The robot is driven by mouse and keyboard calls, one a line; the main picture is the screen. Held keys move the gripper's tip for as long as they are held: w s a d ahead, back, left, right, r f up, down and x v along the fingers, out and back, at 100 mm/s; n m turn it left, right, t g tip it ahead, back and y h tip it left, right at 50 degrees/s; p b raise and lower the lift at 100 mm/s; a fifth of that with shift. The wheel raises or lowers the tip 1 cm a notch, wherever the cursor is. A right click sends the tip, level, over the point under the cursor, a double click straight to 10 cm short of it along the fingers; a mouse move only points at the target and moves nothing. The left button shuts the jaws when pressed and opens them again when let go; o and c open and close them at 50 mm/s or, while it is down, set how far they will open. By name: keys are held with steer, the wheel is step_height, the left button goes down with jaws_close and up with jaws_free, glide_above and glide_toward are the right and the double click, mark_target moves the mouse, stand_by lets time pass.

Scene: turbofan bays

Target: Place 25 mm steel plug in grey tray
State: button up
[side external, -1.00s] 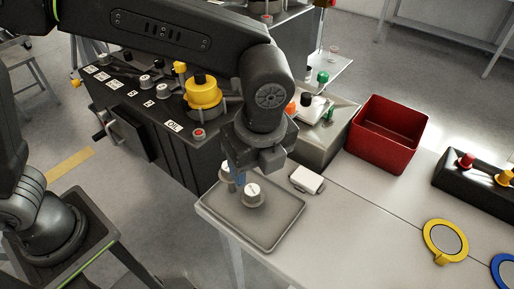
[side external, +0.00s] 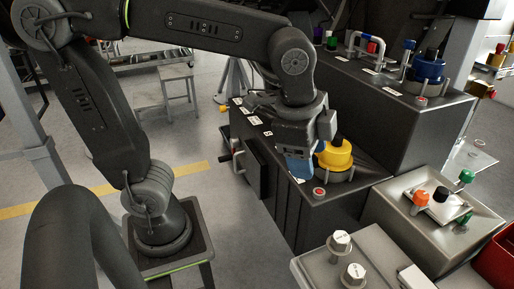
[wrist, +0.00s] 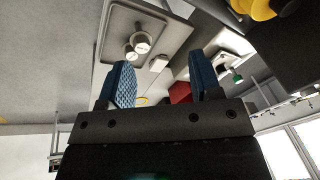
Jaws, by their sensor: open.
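The grey tray (side external: 312,266) is at the lower right in the side view, partly cut off, and at the top of the wrist view (wrist: 118,28). Two plugs with light round tops and grey bodies stand in it: one farther back (side external: 339,243) and one nearer (side external: 354,275). Both also show in the wrist view (wrist: 141,42) (wrist: 131,55). I cannot read which is 25 mm. My gripper (side external: 300,168) has blue fingers, spread apart and empty in the wrist view (wrist: 163,78). It is above the black console, away from the tray.
A yellow round fitting (side external: 336,154) stands on the black console (side external: 350,196), close beside my gripper. A red button (side external: 319,193) is in front of it. A metal box (side external: 398,214) with coloured knobs and a red bin (side external: 495,262) lie to the right. A small white box (side external: 416,279) sits beside the tray.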

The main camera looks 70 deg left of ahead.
steer(key=s+a+f+n+t, duration=0.2)
steer(key=s+a+n, duration=0.4)
steer(key=a+n, duration=0.2)
steer(key=shift+s+f+n+t, duration=0.2)
steer(key=shift+n+t, duration=0.1)
steer(key=shift+n, duration=0.9)
